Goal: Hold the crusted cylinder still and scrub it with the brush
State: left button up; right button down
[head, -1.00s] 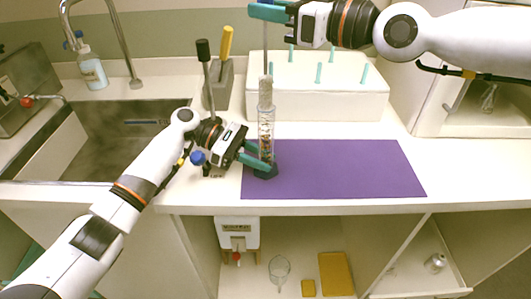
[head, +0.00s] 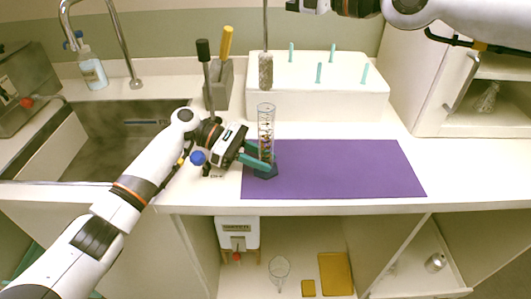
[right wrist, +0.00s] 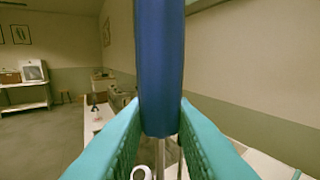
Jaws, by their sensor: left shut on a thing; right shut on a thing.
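The crusted cylinder (head: 266,130) is clear glass with dark and orange-brown specks inside. It stands upright on a dark blue base on the purple mat (head: 340,170). My left gripper (head: 262,157) is shut on its lower part from the left. The brush (head: 265,70) hangs upright above the cylinder's mouth, its grey bristle head clear of the glass. My right gripper (right wrist: 160,105) is shut on the brush's blue handle (right wrist: 160,60) in the right wrist view. In the head view its fingers are cut off by the top edge.
A white rack (head: 320,100) with teal pegs stands behind the mat. A grey holder (head: 218,88) with a black-handled and a yellow-handled tool stands left of it. A sink (head: 110,140) lies left, with a soap bottle (head: 92,70) behind it. The mat's right part is clear.

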pick_arm(q)
jog(key=o, duration=0.8)
jog(key=shift+o, duration=0.2)
